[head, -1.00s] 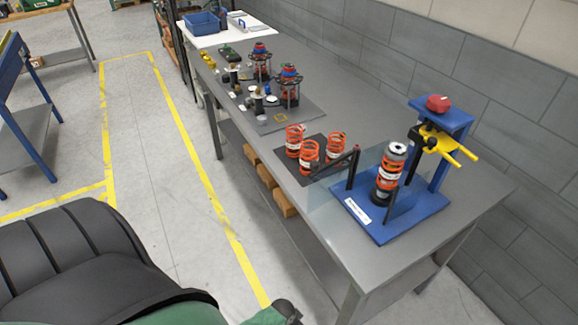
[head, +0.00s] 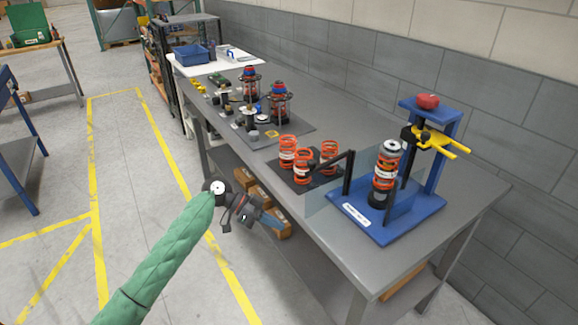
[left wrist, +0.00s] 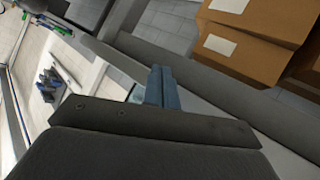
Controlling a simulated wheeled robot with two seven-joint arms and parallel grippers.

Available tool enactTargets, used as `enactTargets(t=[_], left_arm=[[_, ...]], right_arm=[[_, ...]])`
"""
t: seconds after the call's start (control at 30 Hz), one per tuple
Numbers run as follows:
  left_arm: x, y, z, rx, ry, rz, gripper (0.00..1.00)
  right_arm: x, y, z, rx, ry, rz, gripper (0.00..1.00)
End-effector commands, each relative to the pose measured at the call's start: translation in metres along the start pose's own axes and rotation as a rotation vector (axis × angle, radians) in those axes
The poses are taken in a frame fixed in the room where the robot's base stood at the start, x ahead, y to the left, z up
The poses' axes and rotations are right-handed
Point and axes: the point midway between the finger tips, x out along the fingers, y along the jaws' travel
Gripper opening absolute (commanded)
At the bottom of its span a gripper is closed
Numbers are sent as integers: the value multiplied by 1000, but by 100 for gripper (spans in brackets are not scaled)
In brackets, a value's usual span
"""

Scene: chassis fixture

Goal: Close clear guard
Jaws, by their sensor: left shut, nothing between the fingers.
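The clear guard (head: 324,197) is a see-through pane on the near left side of the blue fixture (head: 416,203). It stands out from the fixture's left edge, with a dark bar beside it; its exact outline is faint. A strut with an orange spring (head: 385,178) stands upright on the fixture's base. My left gripper (head: 274,222) is shut and empty in front of the bench, left of the guard and apart from it. Its bluish closed fingers also show in the left wrist view (left wrist: 163,87). My right gripper is in no view.
Loose orange springs (head: 302,166) stand on a dark mat left of the fixture. Yellow clamp handles (head: 441,143) and a red knob (head: 427,102) are on the fixture's upper part. Cardboard boxes (left wrist: 239,52) lie on the shelf under the bench (head: 440,235). Floor before the bench is free.

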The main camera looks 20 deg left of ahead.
Motion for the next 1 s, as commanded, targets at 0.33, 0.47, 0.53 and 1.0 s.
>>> enactTargets(t=[0.33, 0.47, 0.53, 1.0], left_arm=[[-76, 7, -85, 195, 142, 130, 0], [-119, 10, -125, 281, 226, 178, 0], [-141, 13, -145, 325, 271, 203, 0], [-162, 29, -187, 401, 354, 246, 0]], right_arm=[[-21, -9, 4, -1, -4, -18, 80], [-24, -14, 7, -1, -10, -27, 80], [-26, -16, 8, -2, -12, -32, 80], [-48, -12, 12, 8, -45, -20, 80]])
